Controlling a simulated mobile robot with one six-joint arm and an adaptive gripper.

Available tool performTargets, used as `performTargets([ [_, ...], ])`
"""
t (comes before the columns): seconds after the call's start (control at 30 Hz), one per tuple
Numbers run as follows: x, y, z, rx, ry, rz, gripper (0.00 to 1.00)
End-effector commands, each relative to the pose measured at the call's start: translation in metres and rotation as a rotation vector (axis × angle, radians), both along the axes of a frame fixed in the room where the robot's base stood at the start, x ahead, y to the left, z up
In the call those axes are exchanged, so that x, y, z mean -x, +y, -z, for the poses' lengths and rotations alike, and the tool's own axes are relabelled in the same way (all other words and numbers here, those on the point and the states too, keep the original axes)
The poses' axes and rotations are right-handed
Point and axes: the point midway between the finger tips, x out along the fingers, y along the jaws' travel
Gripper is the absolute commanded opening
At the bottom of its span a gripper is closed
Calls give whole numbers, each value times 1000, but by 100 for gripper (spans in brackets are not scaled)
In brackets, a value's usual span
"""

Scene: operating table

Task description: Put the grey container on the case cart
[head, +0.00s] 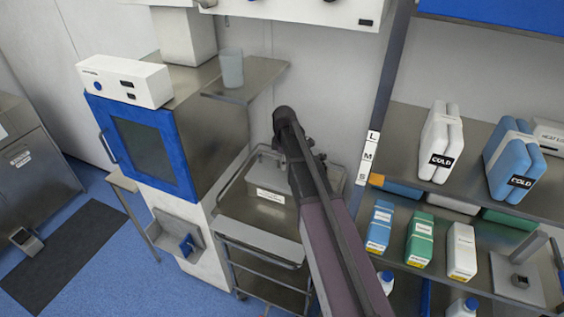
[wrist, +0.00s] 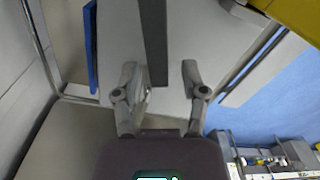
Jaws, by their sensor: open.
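A grey metal container (head: 264,174) with a white label on its front sits on a wheeled metal trolley (head: 262,240) in the middle of the head view. My arm passes in front of its right side. A grey metal cabinet with a small label (head: 60,165), which looks like the case cart, stands at the far left. My gripper shows in the wrist view (wrist: 160,72) with its two fingers apart and nothing clearly held between them. A dark bar (wrist: 153,40) shows beyond the fingers. In the head view my arm hides the fingers.
A blue-fronted unit (head: 145,148) stands left of the trolley. A translucent grey cup (head: 231,68) is on a metal shelf (head: 258,76) above the trolley. Shelves with cold packs (head: 440,145) and bottles (head: 420,238) fill the right.

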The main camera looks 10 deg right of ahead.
Motion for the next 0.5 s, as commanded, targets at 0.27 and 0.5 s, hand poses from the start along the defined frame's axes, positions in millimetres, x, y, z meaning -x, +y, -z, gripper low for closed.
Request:
performTargets([
  [0.27,0,0,-2,0,0,0,56],
  [0.5,0,-1,-13,0,0,1,56],
])
